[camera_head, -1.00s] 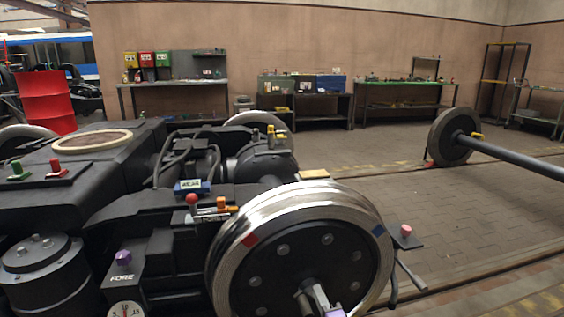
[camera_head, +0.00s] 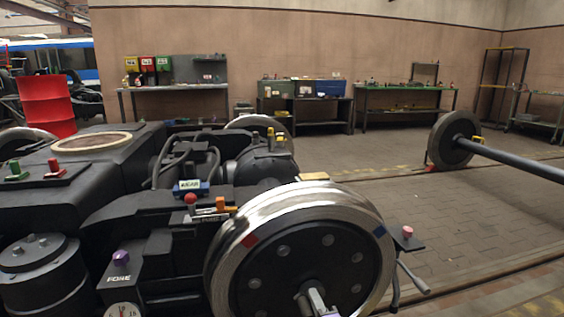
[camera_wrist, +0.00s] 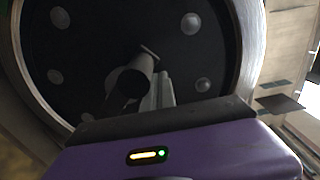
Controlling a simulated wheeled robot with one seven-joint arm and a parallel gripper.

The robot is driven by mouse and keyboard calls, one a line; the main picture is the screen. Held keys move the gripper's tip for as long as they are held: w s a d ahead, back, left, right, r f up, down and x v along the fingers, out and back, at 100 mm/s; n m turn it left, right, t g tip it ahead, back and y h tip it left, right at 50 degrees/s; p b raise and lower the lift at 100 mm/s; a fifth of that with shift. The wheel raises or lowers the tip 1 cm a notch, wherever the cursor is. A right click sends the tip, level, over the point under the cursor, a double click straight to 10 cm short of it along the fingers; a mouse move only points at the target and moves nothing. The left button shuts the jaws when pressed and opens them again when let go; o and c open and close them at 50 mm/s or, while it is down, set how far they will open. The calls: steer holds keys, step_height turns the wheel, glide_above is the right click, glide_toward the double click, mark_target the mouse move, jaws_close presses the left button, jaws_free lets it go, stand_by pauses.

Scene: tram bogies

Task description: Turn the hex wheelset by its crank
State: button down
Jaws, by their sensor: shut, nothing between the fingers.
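A dark wheel with a bright steel rim (camera_head: 300,205) stands at the near side of the bogie, with a red and a blue mark on its edge. A bent grey handle like a crank (camera_head: 412,277) sticks out past its right side; I cannot tell what it joins. In the wrist view the wheel's dark face (camera_wrist: 95,45) fills the upper part, with a dark round hub end (camera_wrist: 128,84) in the middle. My gripper (camera_wrist: 158,92) shows as grey fingers, shut and empty, close in front of the hub; touching or apart is unclear. In the head view only a grey part shows, at the hub.
The dark bogie frame (camera_head: 110,210) fills the left, with a red-knobbed lever and coloured buttons on it. A loose wheelset (camera_head: 452,138) with a long axle lies at the right. Workbenches (camera_head: 405,88) line the back wall. The paved floor between is clear.

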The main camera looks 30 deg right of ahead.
mark_target(302, 306)
steer(key=shift+w+a+f+b, duration=0.2)
steer(key=shift+a+f+b, duration=0.2)
steer(key=shift+a+b, duration=0.6)
steer(key=shift+d, duration=0.25)
steer(key=shift+w+a+f, duration=0.15)
steer(key=shift+a+f, duration=0.3)
steer(key=shift+a, duration=0.2)
stand_by(0.4)
steer(key=shift+w+a+f, duration=0.2)
steer(key=shift+a, duration=0.1)
stand_by(0.5)
steer(key=shift+a+f, duration=0.4)
steer(key=shift+f, duration=0.05)
steer(key=shift+w+a+f, duration=0.1)
steer(key=shift+a+f, duration=0.2)
steer(key=shift+f, duration=0.3)
steer(key=shift+w+a+f, duration=0.1)
steer(key=shift+a+f, duration=0.2)
steer(key=shift+f, duration=0.3)
stand_by(1.4)
steer(key=shift+d+r, duration=0.1)
steer(key=shift+r, duration=0.2)
steer(key=shift+s, duration=0.1)
stand_by(0.4)
